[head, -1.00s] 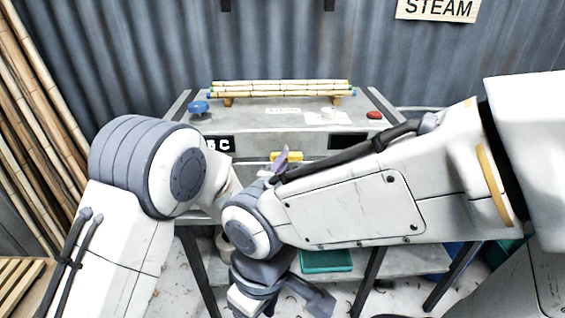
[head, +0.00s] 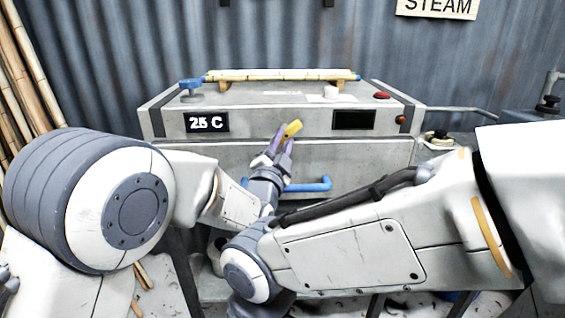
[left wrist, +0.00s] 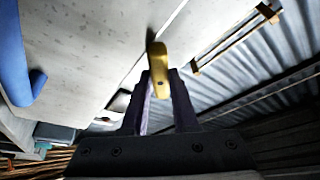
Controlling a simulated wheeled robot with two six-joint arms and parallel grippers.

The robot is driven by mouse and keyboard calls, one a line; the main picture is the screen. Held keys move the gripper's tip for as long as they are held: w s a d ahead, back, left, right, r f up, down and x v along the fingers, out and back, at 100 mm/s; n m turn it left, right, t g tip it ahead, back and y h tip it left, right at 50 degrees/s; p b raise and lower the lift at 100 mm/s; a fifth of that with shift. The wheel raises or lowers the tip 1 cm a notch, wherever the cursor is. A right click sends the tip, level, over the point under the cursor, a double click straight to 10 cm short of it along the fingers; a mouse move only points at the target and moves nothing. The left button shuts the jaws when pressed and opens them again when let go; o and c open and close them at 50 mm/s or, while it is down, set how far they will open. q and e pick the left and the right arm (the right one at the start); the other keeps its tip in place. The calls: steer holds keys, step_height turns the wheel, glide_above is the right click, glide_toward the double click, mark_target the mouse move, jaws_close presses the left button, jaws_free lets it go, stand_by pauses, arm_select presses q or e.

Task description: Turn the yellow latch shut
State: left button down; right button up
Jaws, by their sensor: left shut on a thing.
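The yellow latch (head: 292,129) is on the front of the grey steam box (head: 370,152), below its top edge and between two dark panels. It stands tilted, its upper end leaning right. My left gripper (head: 281,141) is shut on the latch. In the left wrist view the latch (left wrist: 158,66) sits between the two fingers (left wrist: 159,95). The blue bar handle (head: 308,186) of the box is below, partly hidden by my left gripper. My right arm crosses in front from the right; its gripper is out of the picture.
Bamboo poles (head: 285,75) rest on a rack on top of the box, beside a blue valve (head: 191,85) and a red button (head: 382,95). More poles (head: 22,80) lean at the far left.

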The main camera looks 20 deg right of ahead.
arm_select(q)
steer(key=n+t+b, duration=0.1)
steer(key=n+b, duration=0.1)
steer(key=n+y+b, duration=0.1)
steer(key=n+b, duration=0.1)
steer(key=n, duration=0.1)
steer(key=f+n+t+y+b, duration=0.1)
steer(key=n+b, duration=0.1)
steer(key=b, duration=0.1)
steer(key=shift+s+d+n+t, duration=0.1)
steer(key=shift+d+n+t, duration=0.15)
steer(key=shift+n+t, duration=0.05)
steer(key=n+y+b, duration=0.1)
steer(key=n+b, duration=0.1)
steer(key=n, duration=0.1)
steer(key=shift+d+r+t+y, duration=0.1)
steer(key=shift+r+t+y, duration=0.05)
steer(key=shift+t+y, duration=0.25)
steer(key=shift+r+n+t+y+b, duration=0.1)
steer(key=shift+n+t+y+b, duration=0.4)
steer(key=shift+n, duration=1)
steer(key=c, duration=0.7)
jaws_free()
